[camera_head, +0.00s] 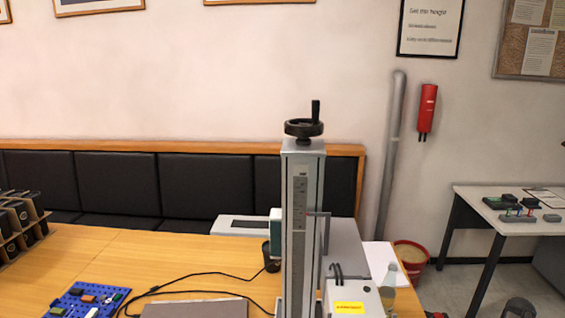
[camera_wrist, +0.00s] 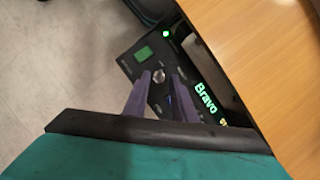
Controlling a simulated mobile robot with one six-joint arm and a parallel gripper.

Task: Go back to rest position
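My gripper (camera_wrist: 162,78) shows in the wrist view as two purple-grey fingers with a gap between them. Nothing is held in the gap. Behind the fingers lies a black control panel (camera_wrist: 128,65) with a small green screen, a round silver knob, a green light and the glowing word "Bravo". The fingertips overlap the panel near the knob; I cannot tell whether they touch it. In the head view, the laser marker's grey column (camera_head: 302,190) stands upright with a black handwheel (camera_head: 304,128) on top. My gripper is not clearly seen there.
The wooden table (camera_head: 200,252) holds a blue tray (camera_head: 88,303) of small parts, a dark rack (camera_head: 18,228), black cables and a bottle (camera_head: 388,285). A black bench (camera_head: 118,183) runs behind.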

